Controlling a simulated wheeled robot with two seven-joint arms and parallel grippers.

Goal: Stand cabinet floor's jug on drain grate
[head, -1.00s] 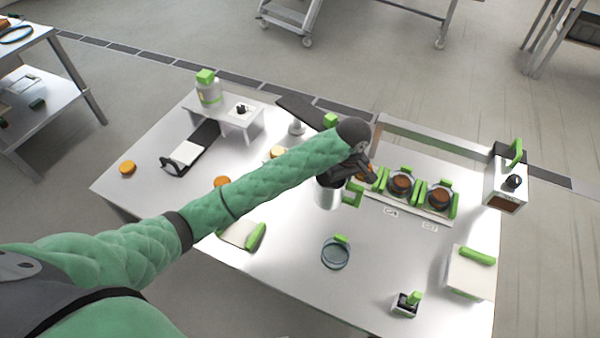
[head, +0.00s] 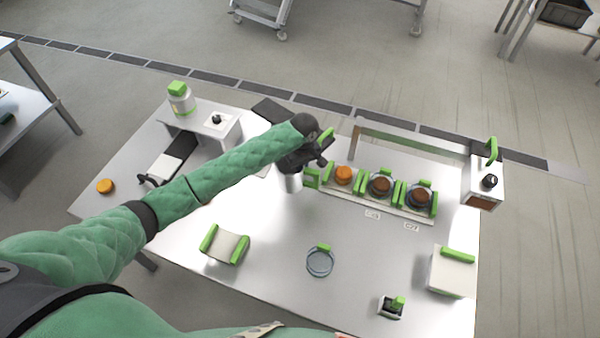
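A silver jug (head: 290,182) with a green handle (head: 312,178) is beneath my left gripper (head: 316,160), left of the row of cups. The dark gripper appears shut on the jug and hides its top; the fingertips are hard to make out. The jug looks upright; I cannot tell its height above the table. My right gripper is out of view. I cannot pick out a cabinet floor for certain. A dark slotted strip (head: 270,95) in the floor beyond the table resembles a drain; I cannot tell if it is the drain grate.
A glass ring-shaped dish (head: 320,262), a green-sided tray (head: 226,247), a white box (head: 452,272) and a small switch (head: 392,307) lie nearer. A white bench (head: 212,118) carries a bottle (head: 180,98).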

